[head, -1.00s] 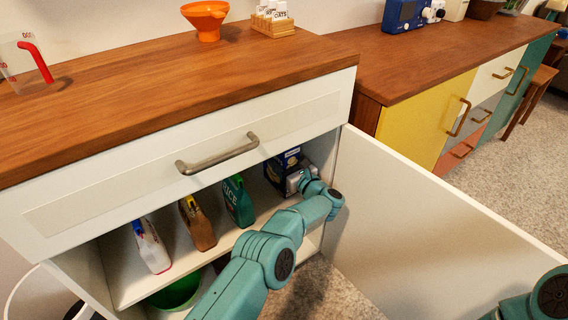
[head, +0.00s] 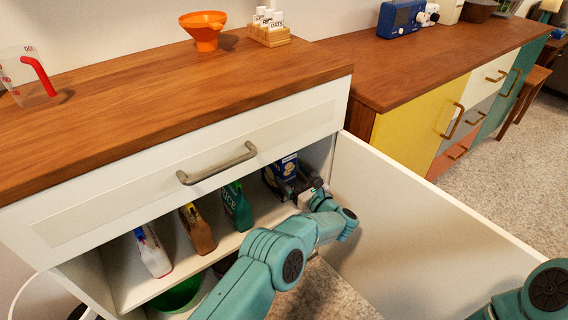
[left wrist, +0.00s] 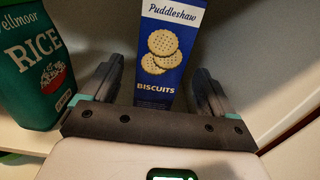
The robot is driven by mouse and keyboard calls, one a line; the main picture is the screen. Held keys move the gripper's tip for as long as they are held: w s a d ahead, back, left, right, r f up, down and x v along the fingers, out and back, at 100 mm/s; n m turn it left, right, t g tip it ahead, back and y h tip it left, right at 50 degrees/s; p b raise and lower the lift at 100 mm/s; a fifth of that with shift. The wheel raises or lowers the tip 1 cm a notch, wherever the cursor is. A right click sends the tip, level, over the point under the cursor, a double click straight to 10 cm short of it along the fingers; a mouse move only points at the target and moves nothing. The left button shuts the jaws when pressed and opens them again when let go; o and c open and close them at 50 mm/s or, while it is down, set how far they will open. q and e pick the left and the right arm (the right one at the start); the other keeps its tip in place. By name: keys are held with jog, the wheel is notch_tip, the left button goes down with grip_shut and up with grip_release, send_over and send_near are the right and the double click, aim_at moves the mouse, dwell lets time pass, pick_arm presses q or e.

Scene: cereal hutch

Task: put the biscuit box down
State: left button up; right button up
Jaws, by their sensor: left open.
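The blue biscuit box (head: 283,172) stands upright on the cabinet shelf at the right end. In the left wrist view its front (left wrist: 168,50) reads "Puddleshaw Biscuits" and shows pale biscuits. My left gripper (head: 302,182) reaches into the cabinet in front of the box. In the left wrist view the left gripper (left wrist: 157,90) is open, with one finger on each side of the box and gaps beside it. The box's base is partly hidden by the gripper body. My right gripper is out of view; only part of my right arm shows at the lower right.
A green rice pack (head: 238,205) stands left of the box, with a brown pack (head: 198,228) and a white pack (head: 152,251) further left on the shelf (head: 180,272). The open cabinet door (head: 400,225) bounds the right side. A green bowl (head: 176,294) sits below.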

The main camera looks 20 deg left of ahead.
pick_arm(q)
jog(key=v, duration=0.5)
jog(key=shift+s+d+p, duration=0.15)
jog(key=shift+p, duration=0.25)
